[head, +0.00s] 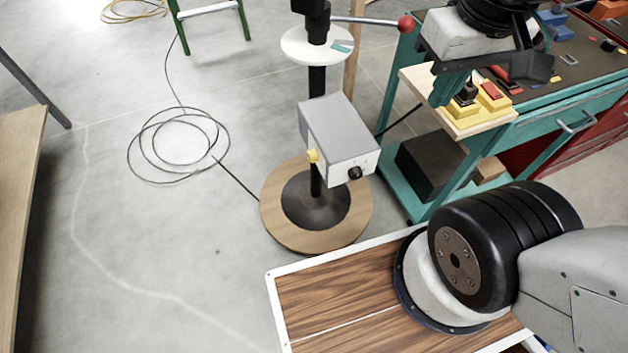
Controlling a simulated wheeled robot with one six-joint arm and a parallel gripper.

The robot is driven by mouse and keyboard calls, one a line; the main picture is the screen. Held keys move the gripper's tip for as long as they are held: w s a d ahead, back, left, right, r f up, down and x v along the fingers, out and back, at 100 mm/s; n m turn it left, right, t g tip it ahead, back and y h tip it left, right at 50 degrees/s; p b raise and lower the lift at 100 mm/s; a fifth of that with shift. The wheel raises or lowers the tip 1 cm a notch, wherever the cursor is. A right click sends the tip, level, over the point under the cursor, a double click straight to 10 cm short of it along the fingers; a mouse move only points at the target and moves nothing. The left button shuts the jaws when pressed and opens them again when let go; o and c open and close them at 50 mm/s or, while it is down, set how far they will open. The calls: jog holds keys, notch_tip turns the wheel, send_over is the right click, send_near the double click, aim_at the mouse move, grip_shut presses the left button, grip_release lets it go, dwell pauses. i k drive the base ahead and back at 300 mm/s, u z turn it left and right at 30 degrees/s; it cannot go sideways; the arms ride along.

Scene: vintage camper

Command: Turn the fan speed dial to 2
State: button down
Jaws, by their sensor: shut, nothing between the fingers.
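A grey box (338,135) is fixed to a black pole on a round wooden base. A yellow knob (313,156) sticks out of its left side, and a black knob (355,173) is on its front face. A yellow control block with a black top (462,103) and a yellow block with a red switch (491,92) sit on a small wooden shelf. I cannot tell which control is the fan speed dial; no numbers are readable. My gripper (470,84) is at the upper right, over the shelf and shut; its fingertips are mostly hidden by my wrist.
The teal workbench (548,107) at the right carries coloured parts. A lever with a red ball (405,24) and a white disc (300,46) are on the pole. A coiled cable (152,122) lies on the floor. Open floor is at the left.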

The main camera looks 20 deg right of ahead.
aim_at(355, 173)
jog(key=u, duration=0.45)
jog(key=k, duration=1.3)
jog(key=z, duration=0.3)
